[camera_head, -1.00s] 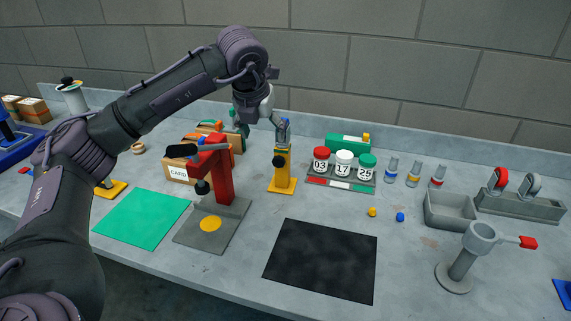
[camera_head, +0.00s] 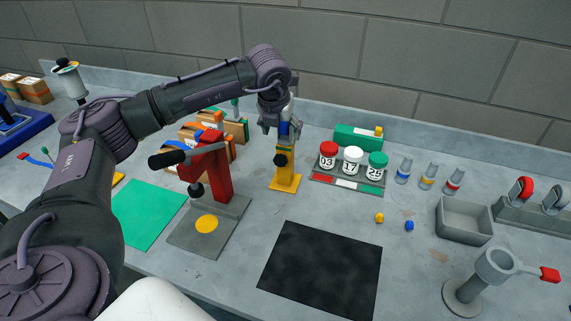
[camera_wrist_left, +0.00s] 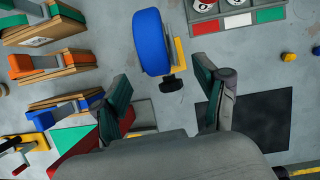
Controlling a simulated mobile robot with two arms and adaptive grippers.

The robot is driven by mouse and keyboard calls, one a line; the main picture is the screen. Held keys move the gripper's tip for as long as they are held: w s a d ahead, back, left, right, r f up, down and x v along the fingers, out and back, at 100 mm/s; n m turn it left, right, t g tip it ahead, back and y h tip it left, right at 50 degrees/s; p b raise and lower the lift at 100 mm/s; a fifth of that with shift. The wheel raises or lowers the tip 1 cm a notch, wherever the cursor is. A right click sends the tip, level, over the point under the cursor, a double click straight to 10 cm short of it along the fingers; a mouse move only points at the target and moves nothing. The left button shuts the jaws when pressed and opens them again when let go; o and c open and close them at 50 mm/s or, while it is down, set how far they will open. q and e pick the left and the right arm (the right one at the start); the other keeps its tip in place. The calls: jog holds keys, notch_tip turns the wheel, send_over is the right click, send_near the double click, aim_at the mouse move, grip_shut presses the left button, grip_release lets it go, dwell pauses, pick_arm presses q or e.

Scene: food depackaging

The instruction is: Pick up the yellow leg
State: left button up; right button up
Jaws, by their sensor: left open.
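The yellow leg (camera_head: 285,178) appears to be the upright yellow stand with a flat yellow base, a black knob and a blue top (camera_head: 285,133). It stands behind the black mat. My left gripper (camera_head: 283,124) is open at the stand's top and hides part of it. In the left wrist view, the round blue top (camera_wrist_left: 152,42) lies ahead of the gap between the open fingers (camera_wrist_left: 160,84), with some yellow of the stand (camera_wrist_left: 176,58) beside it. I cannot tell whether the fingers touch it. My right gripper is not in view.
A red press (camera_head: 217,172) on a grey plate stands left of the leg, with cardboard boxes (camera_head: 238,130) behind. A rack of lidded jars (camera_head: 352,162) is close on the right. The black mat (camera_head: 322,270) in front is clear.

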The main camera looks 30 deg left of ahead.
aim_at(284, 136)
pick_arm(q)
jog(key=shift+w+f, duration=0.2)
jog(key=shift+f, duration=0.05)
jog(key=p+x, duration=0.1)
jog(key=p, duration=0.1)
jog(key=shift+w+f+p, duration=0.15)
jog(key=shift+f+p, duration=0.15)
jog(key=shift+f, duration=0.05)
jog(key=shift+p+x, duration=0.4)
jog(key=shift+x, duration=0.75)
jog(key=shift+w+f, duration=0.1)
jog(key=shift+f, duration=0.4)
jog(key=shift+c, duration=0.3)
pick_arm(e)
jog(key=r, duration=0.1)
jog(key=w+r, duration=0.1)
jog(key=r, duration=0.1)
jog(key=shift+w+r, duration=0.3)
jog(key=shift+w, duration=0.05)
pick_arm(q)
jog(key=shift+r, duration=0.1)
jog(key=c, duration=1.3)
grip_shut()
